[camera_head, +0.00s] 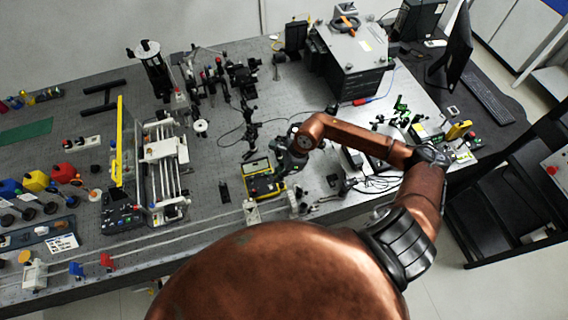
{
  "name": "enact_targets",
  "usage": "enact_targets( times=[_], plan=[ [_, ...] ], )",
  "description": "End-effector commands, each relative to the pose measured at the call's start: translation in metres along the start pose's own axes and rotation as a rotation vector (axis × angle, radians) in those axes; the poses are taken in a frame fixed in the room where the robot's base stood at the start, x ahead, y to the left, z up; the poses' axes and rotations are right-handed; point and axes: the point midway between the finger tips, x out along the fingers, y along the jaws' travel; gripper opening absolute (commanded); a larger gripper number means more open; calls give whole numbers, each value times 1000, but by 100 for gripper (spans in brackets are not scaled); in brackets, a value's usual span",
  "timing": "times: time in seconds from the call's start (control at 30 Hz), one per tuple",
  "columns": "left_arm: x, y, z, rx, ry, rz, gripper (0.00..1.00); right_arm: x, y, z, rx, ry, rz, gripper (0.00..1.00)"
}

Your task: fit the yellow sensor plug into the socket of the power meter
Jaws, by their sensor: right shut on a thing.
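The power meter (264,184) is a yellow-framed box with a dark face. It lies on the grey optical bench near the middle of the view. My right gripper (282,165) hangs at the end of the copper arm, just over the upper right side of the meter. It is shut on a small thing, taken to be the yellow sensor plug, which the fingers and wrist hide. The socket is too small to make out, and I cannot tell whether the plug touches it. My left gripper is out of view.
A rail assembly with a yellow panel (119,140) stands left of the meter. Optical posts (250,130) stand behind it, and a large grey box (352,55) at the back. Cables (375,183) lie to the right. Bare bench (222,165) shows left of the meter.

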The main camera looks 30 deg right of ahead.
Motion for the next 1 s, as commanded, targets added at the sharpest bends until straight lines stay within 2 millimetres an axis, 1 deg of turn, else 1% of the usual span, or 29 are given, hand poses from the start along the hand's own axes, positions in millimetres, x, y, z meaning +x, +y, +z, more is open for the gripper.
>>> enact_targets(
  times=[0.03,0.1,0.2,0.3,0.73,0.87,1.0],
  plan=[
    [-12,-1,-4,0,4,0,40,-9,0,-2,72,0,-29,0],
    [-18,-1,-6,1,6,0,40,-13,-3,-7,157,0,-64,0],
    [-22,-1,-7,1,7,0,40,-16,-6,-12,236,1,-97,0],
    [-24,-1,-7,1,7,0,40,-17,-7,-15,276,1,-112,0],
    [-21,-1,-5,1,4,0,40,-16,-8,-16,283,0,-115,0],
    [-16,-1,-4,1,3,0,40,-15,-8,-16,282,-4,-116,0],
    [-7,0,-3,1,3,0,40,-7,-8,-19,282,-6,-116,0]
  ],
)
